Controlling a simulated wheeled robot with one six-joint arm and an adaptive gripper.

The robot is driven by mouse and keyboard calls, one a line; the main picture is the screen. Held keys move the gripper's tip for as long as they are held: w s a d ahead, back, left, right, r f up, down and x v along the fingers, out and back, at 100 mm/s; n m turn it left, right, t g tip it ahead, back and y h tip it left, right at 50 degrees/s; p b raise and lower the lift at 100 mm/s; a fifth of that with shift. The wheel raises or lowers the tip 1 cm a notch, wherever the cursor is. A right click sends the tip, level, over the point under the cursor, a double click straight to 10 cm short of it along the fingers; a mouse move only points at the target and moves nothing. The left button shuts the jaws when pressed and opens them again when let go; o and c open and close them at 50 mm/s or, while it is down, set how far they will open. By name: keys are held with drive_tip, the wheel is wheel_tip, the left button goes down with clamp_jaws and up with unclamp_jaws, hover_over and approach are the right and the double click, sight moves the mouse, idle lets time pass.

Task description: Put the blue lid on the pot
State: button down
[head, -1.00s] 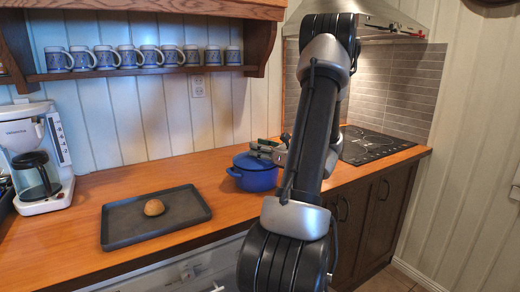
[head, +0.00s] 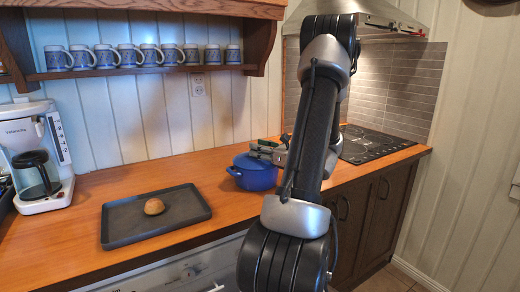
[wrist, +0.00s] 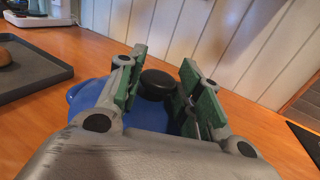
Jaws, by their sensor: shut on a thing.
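The blue pot (head: 254,182) stands upright on the wooden counter, partly hidden on its right by my arm. The blue lid (head: 248,160) is on top of the pot in the head view, and I see no clear gap between them. In the wrist view the lid (wrist: 148,116) lies below my fingers, with its round black knob (wrist: 157,84) between the green finger pads. My gripper (head: 264,150) is shut on the knob; it also shows in the wrist view (wrist: 162,63). The far side of the pot's rim is hidden.
A dark tray (head: 125,230) with a round bun (head: 154,207) lies left of the pot. A coffee maker (head: 38,160) stands at the far left. A black cooktop (head: 375,146) is at the right. Mugs line a shelf (head: 150,71) above the counter.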

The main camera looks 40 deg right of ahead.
drive_tip(key=c, duration=0.9)
unclamp_jaws()
drive_tip(key=s+d, duration=0.1)
drive_tip(key=s, duration=1.1)
drive_tip(key=shift+d, duration=0.4)
